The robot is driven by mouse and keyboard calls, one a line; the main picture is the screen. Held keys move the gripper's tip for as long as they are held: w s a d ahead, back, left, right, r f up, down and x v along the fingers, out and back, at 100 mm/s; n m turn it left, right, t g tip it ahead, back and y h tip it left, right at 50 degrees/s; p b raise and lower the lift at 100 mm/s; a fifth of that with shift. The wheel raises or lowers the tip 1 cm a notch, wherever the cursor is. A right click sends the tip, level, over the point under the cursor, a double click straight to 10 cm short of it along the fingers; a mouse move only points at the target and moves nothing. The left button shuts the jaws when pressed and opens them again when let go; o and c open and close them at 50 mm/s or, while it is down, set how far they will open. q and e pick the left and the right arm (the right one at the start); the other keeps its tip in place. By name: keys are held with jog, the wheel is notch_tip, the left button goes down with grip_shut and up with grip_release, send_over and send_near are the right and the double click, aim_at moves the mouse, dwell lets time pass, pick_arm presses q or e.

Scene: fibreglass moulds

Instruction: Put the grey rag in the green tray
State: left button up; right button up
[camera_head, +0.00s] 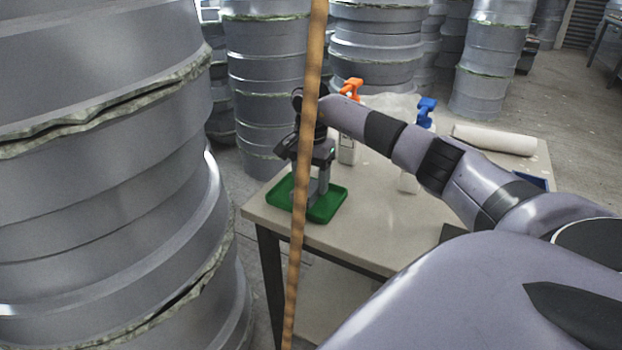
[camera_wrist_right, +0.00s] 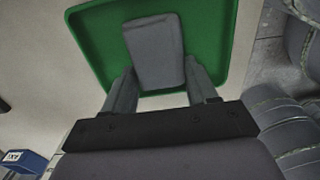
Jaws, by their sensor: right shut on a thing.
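The green tray (camera_head: 333,206) lies on the near left corner of the table. My right gripper (camera_head: 312,193) points down over it. In the right wrist view, the grey rag (camera_wrist_right: 155,50) is a folded block between the fingertips of my right gripper (camera_wrist_right: 160,80), with the tray (camera_wrist_right: 218,40) behind it. The gripper is shut on the rag. I cannot tell whether the rag touches the tray floor. In the head view a wooden pole hides part of the tray and gripper, and the rag is hard to make out. My left gripper is not in view.
The wooden pole (camera_head: 307,110) crosses the view in front of the table (camera_head: 375,233). Spray bottles with orange (camera_head: 352,87) and blue (camera_head: 426,110) heads and a white roll (camera_head: 495,139) stand or lie farther back. Stacked grey moulds (camera_head: 110,190) fill the left.

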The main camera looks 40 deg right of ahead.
aim_at(311, 182)
jog(key=shift+f, duration=0.15)
jog(key=o, duration=0.9)
jog(key=shift+o, duration=0.2)
notch_tip(311, 182, up, 8)
jog(key=shift+f+p, duration=0.1)
jog(key=shift+p, duration=0.25)
